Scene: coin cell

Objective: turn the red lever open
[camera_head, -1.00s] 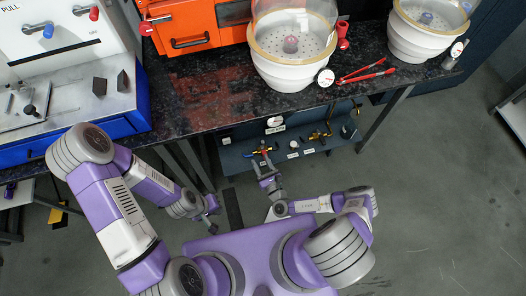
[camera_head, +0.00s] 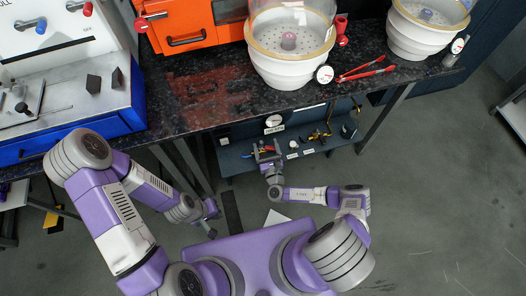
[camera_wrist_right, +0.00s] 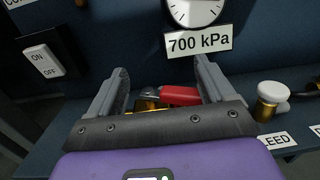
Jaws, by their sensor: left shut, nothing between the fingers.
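The red lever (camera_wrist_right: 180,95) sits on a brass valve (camera_wrist_right: 148,105) on the dark blue shelf unit under the bench. In the right wrist view it lies roughly sideways between the fingers of my right gripper (camera_wrist_right: 162,88), which are open on either side of it. I cannot tell whether either finger touches it. In the head view my right gripper (camera_head: 266,150) is at the shelf and partly covers the lever. My left gripper (camera_head: 209,226) is shut and empty, low in front of the bench.
A gauge (camera_wrist_right: 195,8) above a "700 kPa" label (camera_wrist_right: 198,42) is behind the valve. An on/off switch (camera_wrist_right: 42,61) is at left, a brass fitting with a white knob (camera_wrist_right: 270,98) at right. Another yellow-handled valve (camera_head: 316,135) sits further right. The bench edge overhangs the shelf.

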